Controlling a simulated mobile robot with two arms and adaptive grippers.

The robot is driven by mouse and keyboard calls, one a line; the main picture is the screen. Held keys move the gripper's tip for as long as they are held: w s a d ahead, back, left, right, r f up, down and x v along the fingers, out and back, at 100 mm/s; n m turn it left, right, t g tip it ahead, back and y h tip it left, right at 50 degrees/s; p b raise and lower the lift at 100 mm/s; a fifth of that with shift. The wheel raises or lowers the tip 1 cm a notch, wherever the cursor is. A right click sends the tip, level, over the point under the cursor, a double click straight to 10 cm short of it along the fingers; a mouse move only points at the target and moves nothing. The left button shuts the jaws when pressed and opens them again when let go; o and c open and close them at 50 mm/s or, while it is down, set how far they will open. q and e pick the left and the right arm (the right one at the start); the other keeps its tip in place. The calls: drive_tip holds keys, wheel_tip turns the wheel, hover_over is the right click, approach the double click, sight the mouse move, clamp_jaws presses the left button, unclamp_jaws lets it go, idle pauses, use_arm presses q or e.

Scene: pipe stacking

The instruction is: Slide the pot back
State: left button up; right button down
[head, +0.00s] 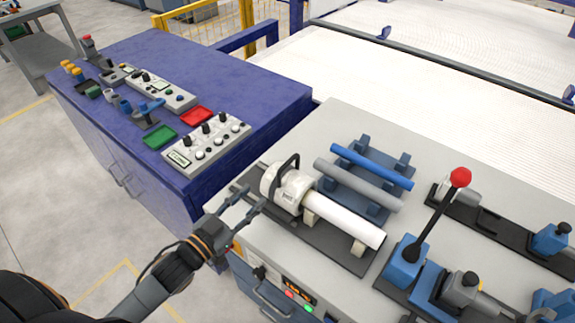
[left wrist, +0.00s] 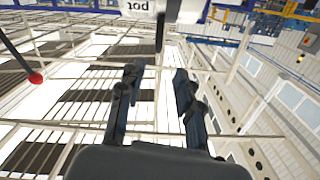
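The pot (head: 287,187) is a short white cylinder with a dark upright handle, lying on a dark rail (head: 321,242) on the grey bench. A white pipe (head: 345,220) extends from its right side along the rail. In the left wrist view, the pot's white edge (left wrist: 138,5) with upside-down lettering shows at the top. My left gripper (head: 250,201) is just left of and in front of the pot, apart from it. Its two fingers, seen also in the left wrist view (left wrist: 157,78), are spread with nothing between them. My right gripper is not in view.
Behind the pot, a blue rack (head: 372,205) holds a grey pipe (head: 358,185) and a blue pipe (head: 371,167). A red-knobbed lever (head: 440,215) stands to the right. A blue cabinet (head: 255,85) with control boxes and trays stands at the left.

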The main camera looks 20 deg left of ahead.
sight(279, 172)
use_arm(q)
drive_tip(key=p+x, duration=0.1)
drive_tip(key=x, duration=0.6)
drive_tip(key=p+x, duration=0.2)
drive_tip(key=x, duration=0.5)
drive_tip(key=shift+s+d+r, duration=0.1)
drive_tip(key=shift+r, duration=0.15)
clamp_jaws()
drive_tip(key=w+a+b, duration=0.1)
drive_tip(key=w+a, duration=0.2)
drive_tip(key=a, duration=0.7)
drive_tip(key=shift+w+r, duration=0.2)
drive_tip(key=shift+w, duration=0.05)
